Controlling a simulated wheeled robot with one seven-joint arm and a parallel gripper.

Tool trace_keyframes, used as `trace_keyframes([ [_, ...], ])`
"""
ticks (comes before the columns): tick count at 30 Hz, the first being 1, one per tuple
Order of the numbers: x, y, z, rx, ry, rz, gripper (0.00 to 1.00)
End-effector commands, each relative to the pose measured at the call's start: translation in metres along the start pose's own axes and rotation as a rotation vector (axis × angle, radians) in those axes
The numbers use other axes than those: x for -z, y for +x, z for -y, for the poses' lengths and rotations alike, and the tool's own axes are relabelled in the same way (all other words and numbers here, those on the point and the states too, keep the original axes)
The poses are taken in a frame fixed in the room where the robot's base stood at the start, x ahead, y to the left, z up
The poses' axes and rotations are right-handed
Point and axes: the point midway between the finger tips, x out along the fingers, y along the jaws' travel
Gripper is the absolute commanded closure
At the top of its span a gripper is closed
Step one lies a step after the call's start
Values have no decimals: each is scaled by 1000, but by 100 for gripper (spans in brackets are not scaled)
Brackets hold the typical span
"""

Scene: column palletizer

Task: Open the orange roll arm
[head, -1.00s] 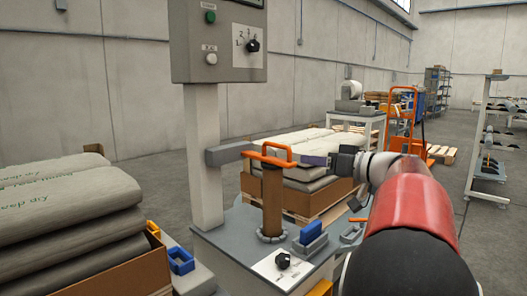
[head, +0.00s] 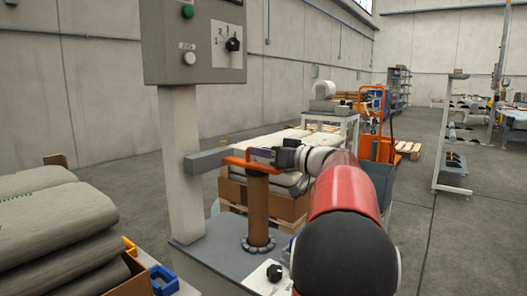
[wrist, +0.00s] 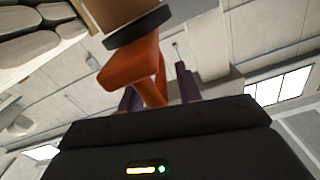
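The orange roll arm (head: 236,162) is a flat frame on top of an upright brown roll (head: 258,207), beside a grey bracket (head: 204,161) on the white post. My gripper (head: 264,155) is at the arm's right end in the head view. In the wrist view the orange roll arm (wrist: 130,72) reaches down between the two dark purple fingers of my gripper (wrist: 158,92). The fingers stand apart, with a gap by the right finger. The left finger is partly hidden behind the orange part. The exact contact is hidden in the head view.
A grey control box (head: 193,42) with a knob and buttons sits on the white post (head: 183,150). Stacked sacks (head: 55,235) stand at the left, and more sacks on a pallet behind the roll. A blue part (head: 163,279) is at the front. Open floor lies at the right.

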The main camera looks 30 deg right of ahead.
Motion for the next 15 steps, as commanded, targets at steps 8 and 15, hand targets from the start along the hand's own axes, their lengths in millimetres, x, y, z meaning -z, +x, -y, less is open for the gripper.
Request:
trace_keyframes([
  [8,0,4,0,1,1,0,66],
  [15,0,4,0,1,0,0,92],
])
